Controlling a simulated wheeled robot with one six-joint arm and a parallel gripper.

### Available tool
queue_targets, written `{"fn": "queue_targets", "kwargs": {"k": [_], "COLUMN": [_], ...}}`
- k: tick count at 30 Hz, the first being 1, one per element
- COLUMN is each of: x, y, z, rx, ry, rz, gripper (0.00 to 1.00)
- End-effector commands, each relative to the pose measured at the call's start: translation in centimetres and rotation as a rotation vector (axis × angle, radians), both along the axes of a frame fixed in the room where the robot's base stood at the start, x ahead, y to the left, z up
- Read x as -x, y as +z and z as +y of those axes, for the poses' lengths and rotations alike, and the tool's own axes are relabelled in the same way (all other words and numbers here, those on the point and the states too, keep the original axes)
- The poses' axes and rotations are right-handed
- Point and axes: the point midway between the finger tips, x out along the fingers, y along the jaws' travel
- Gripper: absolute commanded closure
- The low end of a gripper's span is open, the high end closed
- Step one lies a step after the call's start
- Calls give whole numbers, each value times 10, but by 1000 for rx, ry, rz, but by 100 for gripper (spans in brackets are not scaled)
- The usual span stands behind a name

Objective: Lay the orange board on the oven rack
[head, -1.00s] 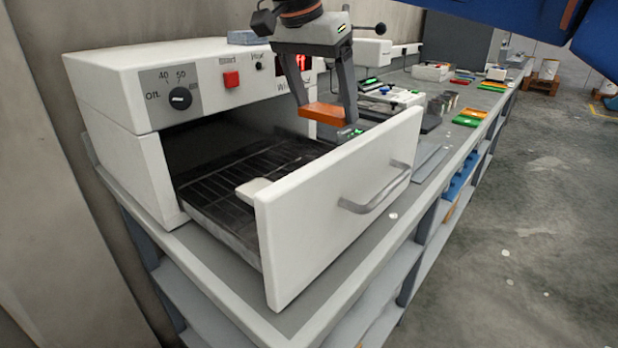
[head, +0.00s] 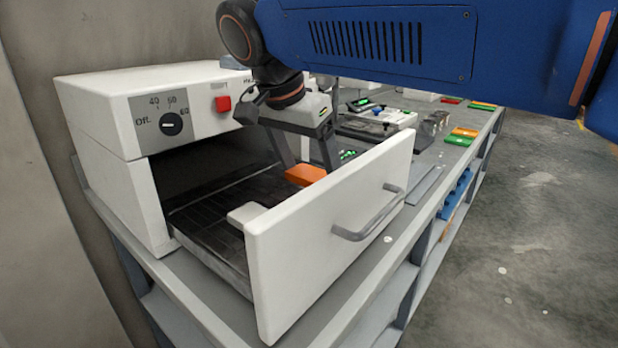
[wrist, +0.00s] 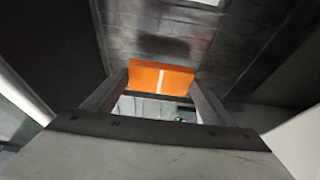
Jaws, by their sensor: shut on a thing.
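The orange board (head: 304,174) is held between the fingers of my gripper (head: 305,165), above the far right part of the pulled-out oven rack. In the wrist view the board (wrist: 161,77) has a pale stripe and sits between the two fingertips. The oven rack (head: 205,222) is a dark wire grid in the open drawer of the white oven (head: 100,105). I cannot tell whether the board touches the rack. The drawer front partly hides the rack's right side.
The white drawer front (head: 325,235) with its grey handle (head: 370,215) stands upright to the right of the rack. A small white block (head: 247,214) is at its inner side. The near left of the rack is clear. More boards and devices lie along the bench behind.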

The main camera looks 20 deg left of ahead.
Motion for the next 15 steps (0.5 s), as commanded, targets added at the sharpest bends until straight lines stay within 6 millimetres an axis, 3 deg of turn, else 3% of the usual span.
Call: {"fn": "queue_targets", "kwargs": {"k": [5, 15], "x": [0, 0], "y": [-22, -25], "z": [0, 0], "rx": [2, 1], "ry": [-1, -1], "rz": [1, 0], "gripper": [45, 45]}}
